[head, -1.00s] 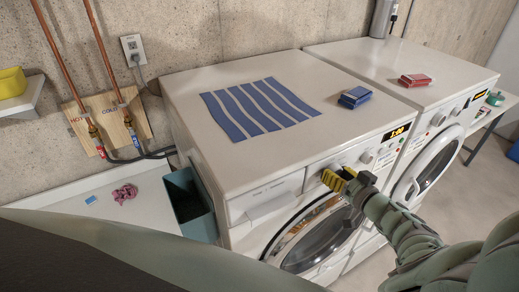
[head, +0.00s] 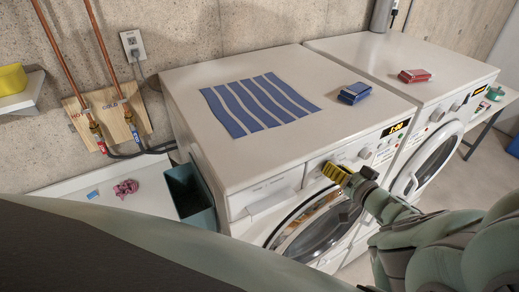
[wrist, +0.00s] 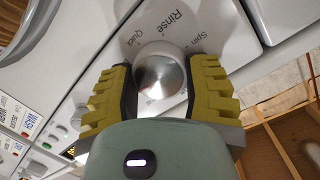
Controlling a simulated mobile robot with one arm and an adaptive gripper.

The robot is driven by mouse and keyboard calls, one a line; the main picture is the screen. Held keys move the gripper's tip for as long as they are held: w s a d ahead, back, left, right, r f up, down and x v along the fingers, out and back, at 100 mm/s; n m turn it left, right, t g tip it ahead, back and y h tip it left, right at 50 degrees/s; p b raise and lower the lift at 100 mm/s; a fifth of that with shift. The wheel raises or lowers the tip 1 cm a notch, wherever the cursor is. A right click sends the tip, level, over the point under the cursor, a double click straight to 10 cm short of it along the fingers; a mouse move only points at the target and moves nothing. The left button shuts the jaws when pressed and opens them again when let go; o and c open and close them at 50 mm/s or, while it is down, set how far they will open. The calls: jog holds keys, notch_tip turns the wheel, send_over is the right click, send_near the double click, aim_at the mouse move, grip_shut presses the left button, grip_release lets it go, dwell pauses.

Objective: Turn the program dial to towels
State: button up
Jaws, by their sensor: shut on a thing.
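The program dial is a round silver knob (wrist: 160,77) on the white front panel of the near washer (head: 225,185). Printed words Rinse, Quick and Spin show around it in the wrist view; I see no towels label. My gripper (wrist: 162,90) has its yellow ridged fingers on either side of the dial and is shut on it. In the head view my gripper (head: 337,173) is at the panel above the round door (head: 305,232) and hides the dial. The dial's pointer cannot be made out.
A second knob (head: 365,153) and a lit display (head: 396,128) are right of my gripper. Another machine (head: 440,85) stands at right, a dark bin (head: 190,200) at left.

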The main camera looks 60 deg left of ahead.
jog(key=shift+a+r, duration=0.2)
jog(key=shift+r, duration=0.05)
jog(key=o, duration=1.3)
jog(key=shift+f, duration=0.1)
jog(key=shift+d, duration=0.1)
jog(key=shift+d+f, duration=0.1)
jog(key=shift+d, duration=0.05)
jog(key=d, duration=0.4)
jog(key=d+r, duration=0.1)
jog(key=d, duration=0.2)
jog(key=s+d+r, duration=0.1)
jog(key=d, duration=0.3)
jog(key=shift+d, duration=0.3)
